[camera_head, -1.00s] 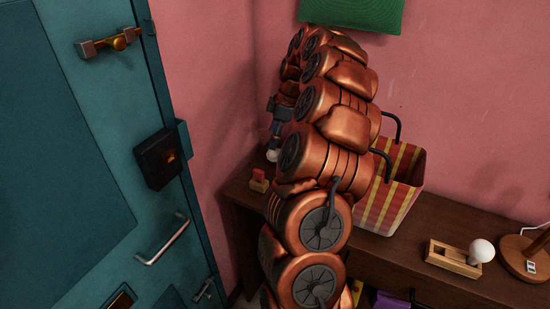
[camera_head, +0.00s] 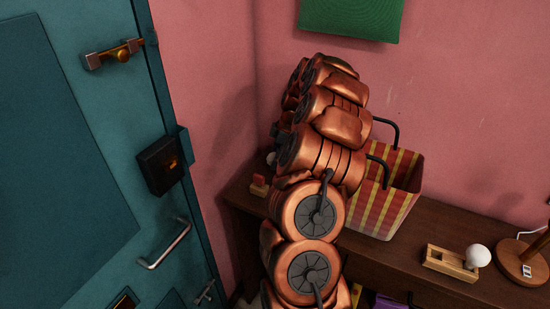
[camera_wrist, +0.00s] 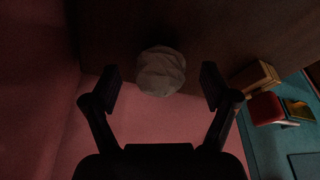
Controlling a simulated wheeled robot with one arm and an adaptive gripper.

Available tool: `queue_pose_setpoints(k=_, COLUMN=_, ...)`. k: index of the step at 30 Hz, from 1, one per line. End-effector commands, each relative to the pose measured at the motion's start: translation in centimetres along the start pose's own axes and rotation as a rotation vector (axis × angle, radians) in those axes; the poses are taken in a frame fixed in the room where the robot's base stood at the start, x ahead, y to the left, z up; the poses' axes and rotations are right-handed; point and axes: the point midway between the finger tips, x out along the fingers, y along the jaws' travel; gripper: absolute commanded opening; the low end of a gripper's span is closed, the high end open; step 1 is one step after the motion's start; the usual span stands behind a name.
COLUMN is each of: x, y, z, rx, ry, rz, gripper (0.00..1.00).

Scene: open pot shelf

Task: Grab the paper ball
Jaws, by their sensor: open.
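The paper ball (camera_wrist: 161,71) is a crumpled, pale grey-white ball on the dark wooden surface, central in the wrist view. In the head view a small pale bit of it (camera_head: 271,158) shows at the left end of the shelf top, the rest hidden behind my arm. My gripper (camera_wrist: 161,84) is open and empty, its two dark fingers spread to the left and right of the ball. I cannot tell whether they touch it. In the head view the gripper is mostly hidden behind my arm.
A striped red-yellow bag (camera_head: 385,200) stands right of my arm. A wooden holder with a white bulb (camera_head: 477,256) and a lamp base (camera_head: 522,260) are farther right. Pink walls close the corner.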

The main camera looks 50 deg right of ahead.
Motion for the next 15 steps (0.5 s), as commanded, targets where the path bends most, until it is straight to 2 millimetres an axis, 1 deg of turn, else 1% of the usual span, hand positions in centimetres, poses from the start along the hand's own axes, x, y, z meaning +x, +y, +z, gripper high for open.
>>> queue_pose_setpoints(k=3, x=0.91, y=-0.11, z=-0.01, rx=0.000, ry=0.001, rz=-0.003, gripper=0.85)
queue_pose_setpoints(k=9, x=1.01, y=-0.03, z=0.01, rx=0.000, ry=0.001, rz=0.000, gripper=0.85)
queue_pose_setpoints(k=11, x=1.01, y=-0.02, z=0.01, rx=0.000, ry=0.001, rz=0.000, gripper=0.80)
queue_pose_setpoints(k=15, x=1.01, y=-0.02, z=0.02, rx=0.000, ry=0.001, rz=0.000, gripper=0.65)
